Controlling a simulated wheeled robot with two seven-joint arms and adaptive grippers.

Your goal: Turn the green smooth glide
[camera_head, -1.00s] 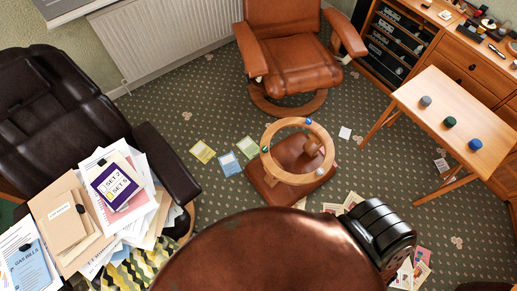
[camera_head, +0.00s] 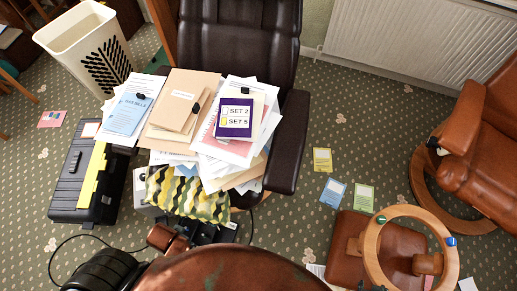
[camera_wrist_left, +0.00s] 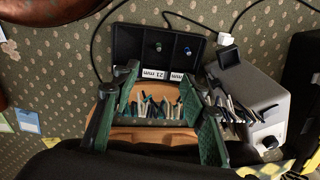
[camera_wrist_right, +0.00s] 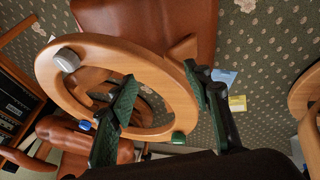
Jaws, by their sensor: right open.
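An overturned footstool with a round wooden ring base (camera_head: 372,262) lies at the lower right of the head view. A green glide (camera_head: 381,219) and a blue glide (camera_head: 450,241) sit on the ring. In the right wrist view the green glide (camera_wrist_right: 178,138) is at the ring's lower edge, with the blue glide (camera_wrist_right: 86,126) and a grey glide (camera_wrist_right: 67,59) on the ring's left side. My right gripper (camera_wrist_right: 163,82) is open, its fingers spread in front of the ring, the right finger near the green glide. My left gripper (camera_wrist_left: 161,80) is open and empty.
A black case (camera_wrist_left: 160,45) with green and blue knobs and a holder of pens lie beyond the left gripper. The dark armchair (camera_head: 240,40) bears paper stacks. A black toolbox (camera_head: 105,195) and white bin (camera_head: 85,40) stand left. A brown leather chair (camera_head: 480,130) stands right.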

